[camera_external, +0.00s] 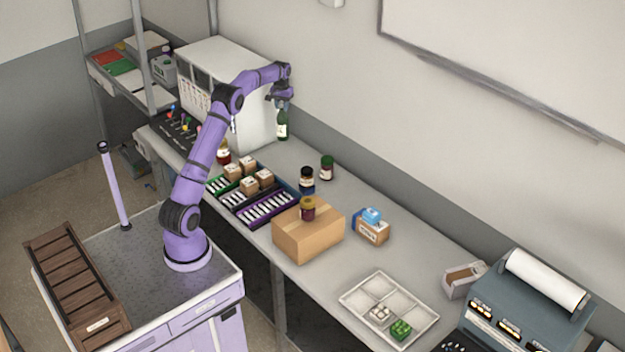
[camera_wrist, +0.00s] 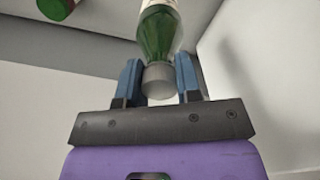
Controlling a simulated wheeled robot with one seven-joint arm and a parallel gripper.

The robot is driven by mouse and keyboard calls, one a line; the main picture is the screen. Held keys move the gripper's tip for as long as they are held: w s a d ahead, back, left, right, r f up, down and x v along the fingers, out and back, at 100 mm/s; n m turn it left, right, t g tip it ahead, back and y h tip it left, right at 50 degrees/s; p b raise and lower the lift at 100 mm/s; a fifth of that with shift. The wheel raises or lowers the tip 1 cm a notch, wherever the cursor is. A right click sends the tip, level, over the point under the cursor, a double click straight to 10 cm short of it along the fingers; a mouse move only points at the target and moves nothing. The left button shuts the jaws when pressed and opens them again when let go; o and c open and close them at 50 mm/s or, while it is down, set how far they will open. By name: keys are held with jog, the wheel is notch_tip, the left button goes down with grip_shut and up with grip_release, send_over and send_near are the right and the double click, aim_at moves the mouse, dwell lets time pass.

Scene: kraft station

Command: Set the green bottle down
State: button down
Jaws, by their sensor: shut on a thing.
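The green bottle (camera_external: 282,131) hangs upright below my gripper (camera_external: 281,104) in the external view, near the right front of the white cabinet. In the wrist view the green bottle (camera_wrist: 158,32) has a grey cap and sits between the two blue fingers of my gripper (camera_wrist: 160,82), which is shut on its cap end. The bottle's base is out of the wrist view. In the external view the bottle's bottom is close to the bench top, but I cannot tell whether it touches.
The white cabinet (camera_external: 252,113) stands left of the bottle. A cardboard box (camera_external: 305,238) carries another jar (camera_external: 308,208). Racks (camera_external: 267,212) lie nearer. Bench around the bottle looks clear.

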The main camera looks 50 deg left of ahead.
aim_at(283, 131)
jog(key=shift+f, duration=7.15)
jog(key=c, duration=0.8)
grip_release()
notch_tip(283, 131, up, 12)
jog(key=shift+r, duration=0.1)
jog(key=shift+d+r, duration=0.1)
